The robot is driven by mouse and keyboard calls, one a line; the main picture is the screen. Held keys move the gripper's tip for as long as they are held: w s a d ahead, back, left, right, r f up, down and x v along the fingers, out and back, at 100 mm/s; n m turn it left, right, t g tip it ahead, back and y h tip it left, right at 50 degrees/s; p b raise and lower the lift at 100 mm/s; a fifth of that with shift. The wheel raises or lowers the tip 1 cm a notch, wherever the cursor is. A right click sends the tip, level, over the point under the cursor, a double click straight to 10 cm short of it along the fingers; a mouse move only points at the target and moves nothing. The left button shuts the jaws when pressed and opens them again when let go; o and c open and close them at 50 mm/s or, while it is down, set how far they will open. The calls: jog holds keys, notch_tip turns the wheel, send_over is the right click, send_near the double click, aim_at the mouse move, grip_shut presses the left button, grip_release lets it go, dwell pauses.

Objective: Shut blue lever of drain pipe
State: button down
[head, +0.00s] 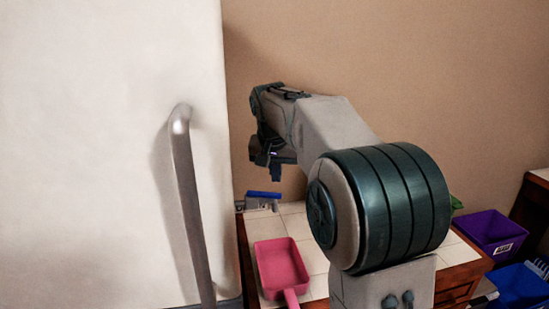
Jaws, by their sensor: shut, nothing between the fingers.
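A blue lever (263,194) shows near the wall, at the back left corner of the tiled counter. It lies roughly level, on top of a small grey pipe fitting (260,204). My gripper (268,172) hangs from the end of my arm above the lever and slightly behind or in front of it; the depth is hard to tell. The gripper is dark, shut and empty, and a gap shows between it and the lever. The lower part of the pipe is hidden behind the counter edge and the white fridge side.
A white fridge door with a metal handle (190,200) fills the left. A pink dustpan (280,267) lies on the tiled counter (297,222). A purple bin (490,232) and a blue bin (520,287) are at the right. The tan wall is close behind my arm.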

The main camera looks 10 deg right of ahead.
aim_at(264, 195)
jog(key=shift+s+a+f+p, duration=0.1)
jog(key=shift+s+a+f, duration=0.1)
jog(key=shift+s, duration=0.35)
jog(key=shift+s+a+f+p, duration=0.1)
jog(key=shift+s+a+f, duration=0.1)
jog(key=shift+s, duration=0.3)
jog(key=shift+s+a+f+p, duration=0.1)
jog(key=shift+s+a+f, duration=0.1)
jog(key=shift+s, duration=0.35)
jog(key=shift+s, duration=0.1)
